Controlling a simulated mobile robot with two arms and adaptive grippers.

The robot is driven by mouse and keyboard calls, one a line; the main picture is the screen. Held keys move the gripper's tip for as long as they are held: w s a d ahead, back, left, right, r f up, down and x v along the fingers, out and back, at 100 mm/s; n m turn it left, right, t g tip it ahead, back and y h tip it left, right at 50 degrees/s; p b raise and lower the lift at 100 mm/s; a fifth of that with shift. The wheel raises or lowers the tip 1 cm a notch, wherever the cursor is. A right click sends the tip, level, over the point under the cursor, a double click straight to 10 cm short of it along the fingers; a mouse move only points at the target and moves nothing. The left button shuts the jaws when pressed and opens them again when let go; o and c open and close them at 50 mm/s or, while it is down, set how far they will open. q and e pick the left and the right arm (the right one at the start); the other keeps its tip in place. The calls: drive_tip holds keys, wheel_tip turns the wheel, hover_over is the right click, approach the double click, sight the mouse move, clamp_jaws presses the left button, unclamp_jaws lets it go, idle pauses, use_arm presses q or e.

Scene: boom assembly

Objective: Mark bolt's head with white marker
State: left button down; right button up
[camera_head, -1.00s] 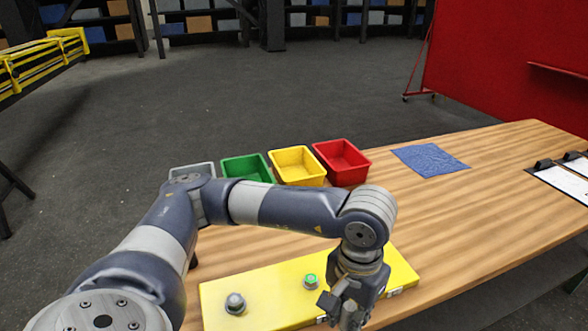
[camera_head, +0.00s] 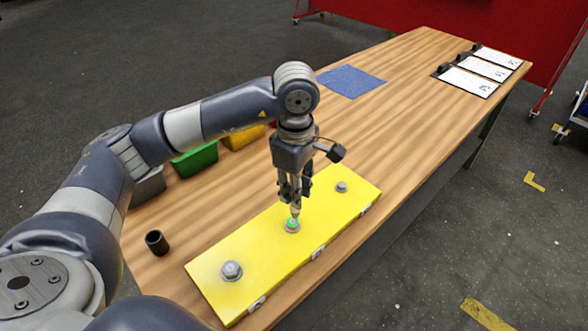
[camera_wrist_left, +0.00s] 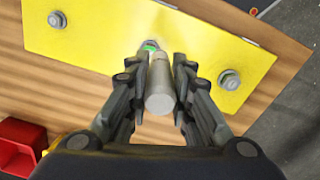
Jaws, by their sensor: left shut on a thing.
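A yellow plate (camera_head: 262,258) lies on the table with three bolts: a near one (camera_head: 231,271), a middle one (camera_head: 292,227) with green on its head, and a far one (camera_head: 341,187). My left gripper (camera_head: 294,200) points down over the middle bolt, shut on a pale grey-white marker (camera_head: 295,211). The marker's lower end is at the green head, but contact cannot be told. The left wrist view shows the marker (camera_wrist_left: 160,92) between the fingers, partly covering the middle bolt (camera_wrist_left: 149,46). My right gripper is not in view.
A black cup-like cylinder (camera_head: 156,242) stands left of the plate. Green (camera_head: 196,160), yellow (camera_head: 243,137) and grey (camera_head: 148,187) bins line the table's far-left edge, partly behind my arm. A blue mat (camera_head: 351,81) and clipboards (camera_head: 467,82) lie farther back.

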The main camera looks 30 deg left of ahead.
use_arm(q)
drive_tip(key=shift+w+a+f+n+b, duration=0.4)
drive_tip(key=shift+f+n, duration=0.25)
drive_tip(key=shift+n, duration=0.4)
drive_tip(key=shift+w+a+f+n+b, duration=0.35)
drive_tip(key=shift+f+n, duration=0.3)
drive_tip(key=shift+n, duration=0.45)
drive_tip(key=shift+w+a+f+n+b, duration=0.25)
drive_tip(key=shift+w+f+n, duration=0.3)
drive_tip(key=shift+n, duration=0.5)
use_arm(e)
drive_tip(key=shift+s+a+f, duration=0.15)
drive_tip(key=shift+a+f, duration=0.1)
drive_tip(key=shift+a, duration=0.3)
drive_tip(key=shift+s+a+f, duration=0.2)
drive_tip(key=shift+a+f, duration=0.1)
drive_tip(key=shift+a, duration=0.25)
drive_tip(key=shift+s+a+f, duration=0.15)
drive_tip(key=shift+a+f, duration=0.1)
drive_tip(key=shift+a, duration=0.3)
use_arm(q)
drive_tip(key=shift+s+f, duration=0.1)
drive_tip(key=shift+f, duration=0.05)
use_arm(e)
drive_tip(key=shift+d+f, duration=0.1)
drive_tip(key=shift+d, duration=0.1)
use_arm(q)
drive_tip(key=shift+f, duration=0.2)
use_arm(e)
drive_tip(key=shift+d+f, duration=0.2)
